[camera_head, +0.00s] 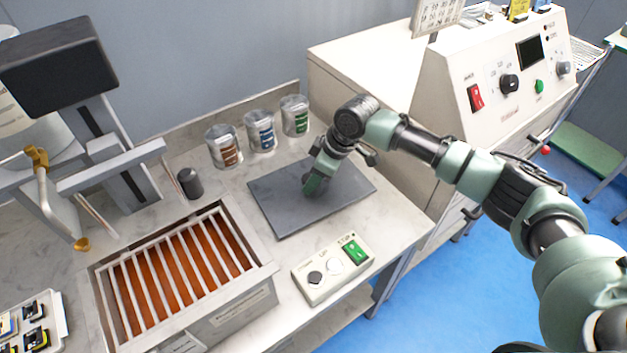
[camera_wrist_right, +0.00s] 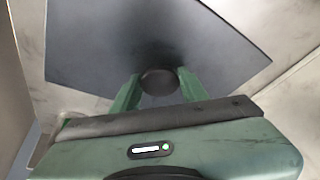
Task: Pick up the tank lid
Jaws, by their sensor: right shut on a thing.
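The tank lid (camera_head: 275,205) is a flat dark grey square plate. It appears to lie flat on the bench between the tank and the cans, and it fills much of the right wrist view (camera_wrist_right: 85,45). A round dark knob (camera_wrist_right: 159,81) stands at its middle. My right gripper (camera_head: 312,188) points down over the middle of the lid. Its green fingers are shut on the knob, one on each side, in the right wrist view (camera_wrist_right: 158,88). My arm hides part of the lid in the head view. My left gripper is not in view.
The open tank (camera_head: 272,268) with orange liquid and slats is left of the lid. Several cans (camera_head: 262,136) stand behind. A button box (camera_head: 333,268) sits in front. A dark cylinder (camera_head: 190,183) stands by the machine. A control cabinet (camera_head: 500,80) is at right.

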